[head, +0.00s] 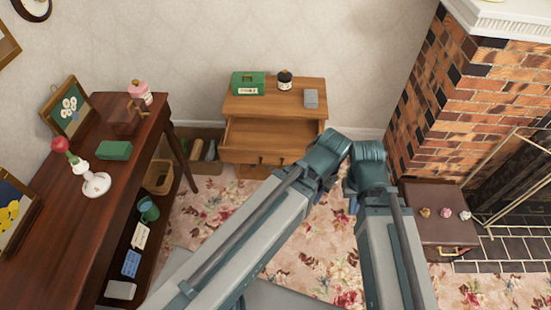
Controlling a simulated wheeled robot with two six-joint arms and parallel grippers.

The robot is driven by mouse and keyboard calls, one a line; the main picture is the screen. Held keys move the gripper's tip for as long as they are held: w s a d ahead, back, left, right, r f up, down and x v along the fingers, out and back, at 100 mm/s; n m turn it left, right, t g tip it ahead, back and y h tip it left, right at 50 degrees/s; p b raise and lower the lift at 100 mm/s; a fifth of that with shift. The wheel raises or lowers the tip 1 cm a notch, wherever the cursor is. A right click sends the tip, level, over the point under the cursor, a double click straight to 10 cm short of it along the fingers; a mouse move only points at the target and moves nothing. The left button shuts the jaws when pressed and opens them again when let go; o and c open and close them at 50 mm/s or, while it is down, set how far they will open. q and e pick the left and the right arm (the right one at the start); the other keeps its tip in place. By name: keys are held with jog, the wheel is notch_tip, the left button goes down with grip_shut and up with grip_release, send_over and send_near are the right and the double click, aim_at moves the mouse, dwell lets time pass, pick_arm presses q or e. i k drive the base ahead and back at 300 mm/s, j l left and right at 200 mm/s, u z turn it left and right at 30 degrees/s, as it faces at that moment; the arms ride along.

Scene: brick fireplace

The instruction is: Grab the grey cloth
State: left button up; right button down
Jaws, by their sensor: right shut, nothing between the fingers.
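A small grey rectangular piece (311,98) lies on the right of the wooden dresser top. It may be the folded grey cloth, but it is too small to be sure. A pale grey flat item (121,290) lies on the low shelf under the desk at lower left; I cannot tell whether it is cloth. My right gripper (353,206) is mostly hidden by my arm links; it is shut and empty, in front of the dresser and to its right. My left arm comes in from the lower left, and its gripper does not show clearly.
The wooden dresser (290,158) has its upper drawer pulled open. A green box (248,84) and a dark jar (285,80) stand on it. A dark desk (62,222) runs along the left. A brown suitcase (437,222) lies by the brick fireplace. Floral carpet lies between.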

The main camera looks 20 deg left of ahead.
aim_at(311, 98)
jog(key=i+j+z, duration=0.45)
jog(key=j+z, duration=0.2)
jog(key=j, duration=0.2)
jog(key=i+j+z, duration=0.2)
jog(key=j, duration=0.15)
jog(key=j+z, duration=0.25)
